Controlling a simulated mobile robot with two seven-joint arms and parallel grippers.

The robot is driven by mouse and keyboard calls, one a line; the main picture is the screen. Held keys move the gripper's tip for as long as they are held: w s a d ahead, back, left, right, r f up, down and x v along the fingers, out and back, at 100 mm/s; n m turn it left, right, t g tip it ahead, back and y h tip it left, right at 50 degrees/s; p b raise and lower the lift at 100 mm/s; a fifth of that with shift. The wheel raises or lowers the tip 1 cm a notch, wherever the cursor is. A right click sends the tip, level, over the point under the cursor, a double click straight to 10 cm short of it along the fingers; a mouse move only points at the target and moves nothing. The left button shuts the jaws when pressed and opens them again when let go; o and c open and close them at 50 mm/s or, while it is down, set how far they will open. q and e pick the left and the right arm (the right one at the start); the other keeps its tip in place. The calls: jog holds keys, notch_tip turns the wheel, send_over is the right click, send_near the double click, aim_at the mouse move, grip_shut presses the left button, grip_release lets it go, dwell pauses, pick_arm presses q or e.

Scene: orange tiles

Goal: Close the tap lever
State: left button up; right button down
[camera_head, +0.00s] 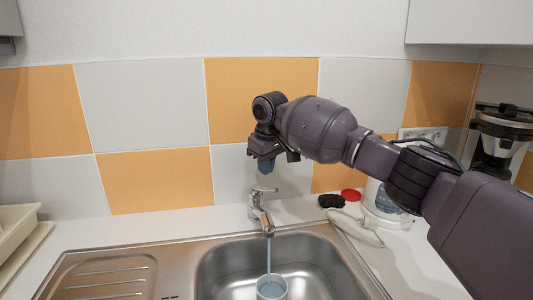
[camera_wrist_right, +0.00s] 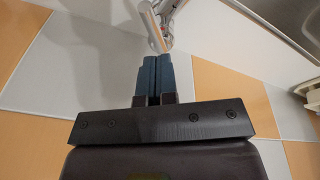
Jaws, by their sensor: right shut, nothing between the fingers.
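The chrome tap (camera_head: 259,208) stands behind the sink, with its lever (camera_head: 264,189) on top. Water runs from the spout into a cup (camera_head: 271,288) in the basin. My right gripper (camera_head: 262,165) hangs just above the lever, pointing down, with a small gap in the head view. In the right wrist view the blue fingers of my right gripper (camera_wrist_right: 154,58) are together and empty, and the tap (camera_wrist_right: 158,25) shows just beyond their tips. Whether they touch it is unclear. My left gripper is not in view.
The steel sink (camera_head: 210,262) fills the front, with its drainboard at left. A white container (camera_head: 383,200), a red lid (camera_head: 351,194), a black item (camera_head: 331,201) and a coffee maker (camera_head: 497,139) stand at right. A dish rack (camera_head: 15,230) is at far left. The tiled wall is close behind.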

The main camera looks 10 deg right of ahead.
aim_at(270, 188)
jog(key=shift+s+d+f, duration=0.1)
jog(key=shift+d+f, duration=0.15)
jog(key=shift+f, duration=0.35)
jog(key=shift+s+d+f, duration=0.1)
jog(key=shift+d+f, duration=0.15)
jog(key=shift+f, duration=0.3)
jog(key=shift+d+f, duration=0.15)
jog(key=shift+f, duration=0.35)
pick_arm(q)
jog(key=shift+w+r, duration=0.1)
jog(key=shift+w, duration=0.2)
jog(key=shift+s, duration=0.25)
